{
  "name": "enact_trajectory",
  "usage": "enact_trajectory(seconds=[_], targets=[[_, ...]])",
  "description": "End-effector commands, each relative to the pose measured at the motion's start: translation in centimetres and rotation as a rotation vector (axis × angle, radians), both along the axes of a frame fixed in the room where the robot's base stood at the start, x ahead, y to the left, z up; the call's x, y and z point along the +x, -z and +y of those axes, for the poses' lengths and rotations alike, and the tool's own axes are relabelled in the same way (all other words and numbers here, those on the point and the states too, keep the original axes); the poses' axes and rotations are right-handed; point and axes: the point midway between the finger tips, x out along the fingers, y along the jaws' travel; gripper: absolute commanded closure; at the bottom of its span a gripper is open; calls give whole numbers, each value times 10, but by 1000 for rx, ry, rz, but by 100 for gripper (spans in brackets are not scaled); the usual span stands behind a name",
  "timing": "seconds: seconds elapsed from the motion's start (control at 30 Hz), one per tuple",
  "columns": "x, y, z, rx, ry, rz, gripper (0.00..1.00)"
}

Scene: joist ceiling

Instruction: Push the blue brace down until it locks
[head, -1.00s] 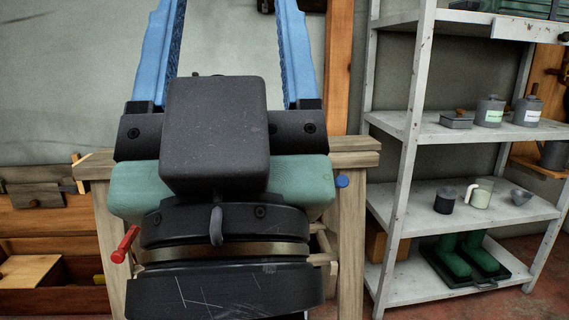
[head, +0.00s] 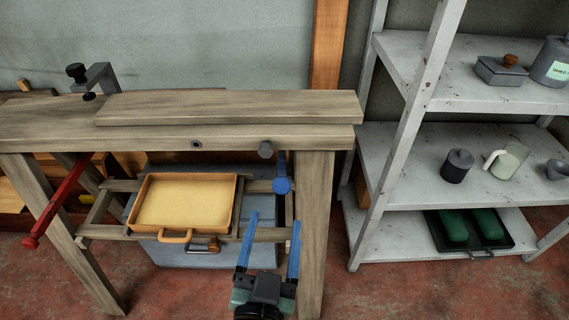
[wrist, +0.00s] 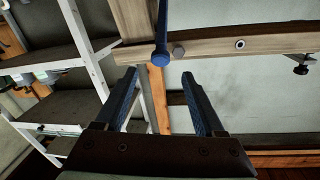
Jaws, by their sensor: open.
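The blue brace (head: 282,184) is a short bar with a round knob end, below the right end of the workbench's front edge. In the wrist view the blue brace (wrist: 161,50) shows at top centre, beyond my fingertips and roughly in line with the gap between them. My gripper (head: 273,220) is low in front of the bench's right leg, just below the brace. Its two blue fingers are apart and empty; in the wrist view the gripper (wrist: 158,75) also shows a wide gap. I see no contact with the brace, and the brace's pivot is unclear.
A red bar (head: 60,195) slants down at the bench's left. A yellow tray (head: 233,205) sits on the lower rails left of my gripper. The wooden workbench (head: 60,125) carries a board and a clamp (head: 95,78). A grey shelf (head: 400,190) stands at right.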

Motion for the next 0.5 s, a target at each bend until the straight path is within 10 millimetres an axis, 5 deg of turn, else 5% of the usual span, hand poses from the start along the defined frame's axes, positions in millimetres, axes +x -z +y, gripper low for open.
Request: enact_trajectory(seconds=[0.5], targets=[[88,-4,-12,1,2,-4,29]])
